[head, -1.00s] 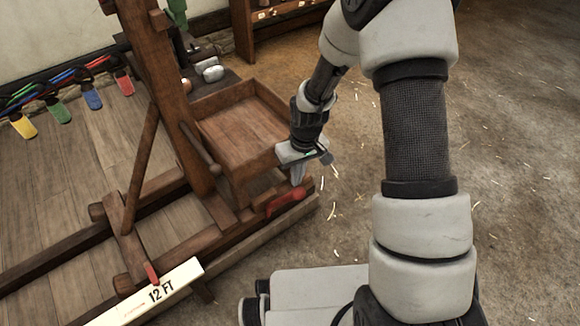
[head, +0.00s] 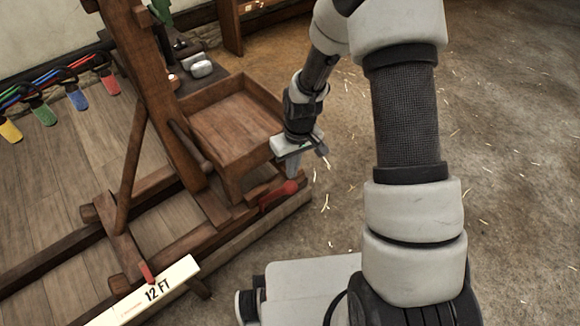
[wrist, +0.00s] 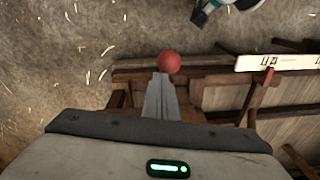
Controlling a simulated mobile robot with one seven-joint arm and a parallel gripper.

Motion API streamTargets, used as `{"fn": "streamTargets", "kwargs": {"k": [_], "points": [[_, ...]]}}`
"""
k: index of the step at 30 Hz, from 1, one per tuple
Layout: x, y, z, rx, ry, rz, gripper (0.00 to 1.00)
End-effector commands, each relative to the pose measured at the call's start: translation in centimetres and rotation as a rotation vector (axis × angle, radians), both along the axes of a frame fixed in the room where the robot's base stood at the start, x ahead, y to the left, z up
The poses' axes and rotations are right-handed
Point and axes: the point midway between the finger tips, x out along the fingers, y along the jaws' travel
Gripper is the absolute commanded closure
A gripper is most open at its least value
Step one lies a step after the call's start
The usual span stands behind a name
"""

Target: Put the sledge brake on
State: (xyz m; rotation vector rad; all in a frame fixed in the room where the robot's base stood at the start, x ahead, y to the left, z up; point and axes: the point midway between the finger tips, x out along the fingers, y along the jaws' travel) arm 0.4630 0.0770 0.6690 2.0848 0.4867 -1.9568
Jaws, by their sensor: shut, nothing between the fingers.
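The sledge (head: 198,250) is a dark wooden frame with runners, a tall post and a tray. Its brake looks to be the red lever (head: 274,196) with a round red knob at the sledge's right end, low beside the runner. The knob also shows in the wrist view (wrist: 169,62). My gripper (head: 292,174) is shut and empty, pointing down just by the knob. In the wrist view its fingertips (wrist: 161,76) overlap the knob's lower left edge; I cannot tell whether they touch it. The lever's shaft is mostly hidden in the wrist view.
The wooden tray (head: 186,113) stands just left of my gripper. Several coloured tags (head: 77,99) hang at the left. The straw-strewn floor (head: 510,220) on the right is clear.

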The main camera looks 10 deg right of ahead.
Motion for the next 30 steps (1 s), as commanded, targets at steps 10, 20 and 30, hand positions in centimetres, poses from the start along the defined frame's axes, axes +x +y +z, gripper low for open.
{"fn": "streamTargets", "kwargs": {"k": [10,20,30], "points": [[-0.2,-0.8,7.7,0.011,-0.04,0.001,1.0],[-1.5,-1.7,10.9,0.012,-0.04,0.005,1.0],[-1.6,-1.7,11.0,0.013,-0.041,0.006,1.0]]}}
